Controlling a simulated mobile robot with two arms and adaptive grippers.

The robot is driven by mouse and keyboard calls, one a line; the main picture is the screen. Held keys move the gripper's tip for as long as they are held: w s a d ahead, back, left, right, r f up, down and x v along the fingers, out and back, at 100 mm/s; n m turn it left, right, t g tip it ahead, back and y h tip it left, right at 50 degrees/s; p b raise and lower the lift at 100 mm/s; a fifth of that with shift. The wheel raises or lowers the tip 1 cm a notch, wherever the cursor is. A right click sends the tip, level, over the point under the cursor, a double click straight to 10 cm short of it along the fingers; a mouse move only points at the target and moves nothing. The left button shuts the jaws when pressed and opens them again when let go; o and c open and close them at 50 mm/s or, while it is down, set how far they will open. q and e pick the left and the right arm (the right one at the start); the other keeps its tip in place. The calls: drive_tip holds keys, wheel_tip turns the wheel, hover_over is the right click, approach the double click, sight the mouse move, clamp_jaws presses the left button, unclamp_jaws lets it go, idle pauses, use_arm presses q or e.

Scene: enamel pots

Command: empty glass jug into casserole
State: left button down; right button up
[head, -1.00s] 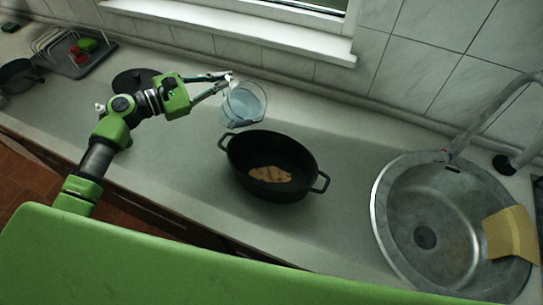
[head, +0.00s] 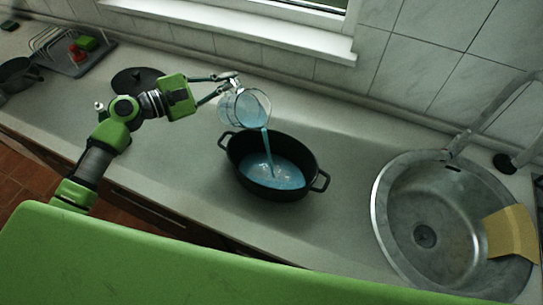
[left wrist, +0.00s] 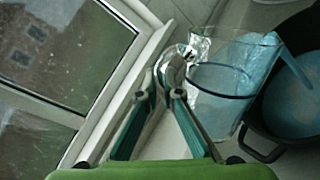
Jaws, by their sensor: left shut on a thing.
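The clear glass jug (head: 243,108) is tilted to the right over the left rim of the black casserole (head: 312,158). A stream of blue liquid (head: 267,150) runs from its lip into the casserole, where blue liquid covers the bottom. My left gripper (head: 232,80) is shut on the jug at its upper left side. The left wrist view shows the jug (left wrist: 222,90) tipped, with liquid leaving it, beside the casserole (left wrist: 268,112). The fingertips (left wrist: 180,52) are at the jug's near side. My right gripper is not in view.
A steel sink (head: 383,215) with a yellow cloth (head: 512,232) and tap is at the right. A dark lid (head: 132,79) lies behind my left arm. A dish rack (head: 62,48) and a dark pan (head: 18,75) stand at far left. The counter between casserole and sink is clear.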

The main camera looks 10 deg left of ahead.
sight(238, 98)
use_arm(q)
drive_tip(key=shift+s+d+m+b, duration=0.2)
drive_tip(key=shift+d+m+b, duration=0.1)
drive_tip(key=shift+m, duration=0.2)
drive_tip(key=shift+s+d+r+m+y, duration=0.1)
drive_tip(key=shift+s+d+m+y, duration=0.25)
drive_tip(key=shift+d+m, duration=0.2)
idle(1.1)
drive_tip(key=shift+s+d+m+y+p, duration=0.3)
drive_tip(key=shift+s+d+m, duration=0.25)
drive_tip(key=shift+m, duration=0.3)
idle(0.5)
drive_tip(key=shift+s+d+m+t+p, duration=0.15)
drive_tip(key=shift+s+d+m+p, duration=0.3)
drive_tip(key=shift+d+p, duration=0.25)
drive_tip(key=shift+s+d+m+t+p, duration=0.15)
drive_tip(key=shift+s+d+m+p, duration=0.2)
drive_tip(key=shift+s+d+p, duration=0.3)
drive_tip(key=shift+s+d+r+m+p, duration=0.25)
drive_tip(key=shift+d+p, duration=0.2)
drive_tip(key=shift+p, duration=0.3)
drive_tip(key=shift+d+r+m+p, duration=0.1)
drive_tip(key=shift+r+m+p, duration=0.05)
drive_tip(key=shift+m+p, duration=0.15)
drive_tip(key=shift+s+d+r+m+y+p, duration=0.2)
drive_tip(key=shift+s+d+m+y+p, duration=0.05)
drive_tip(key=shift+s+d+p, duration=0.2)
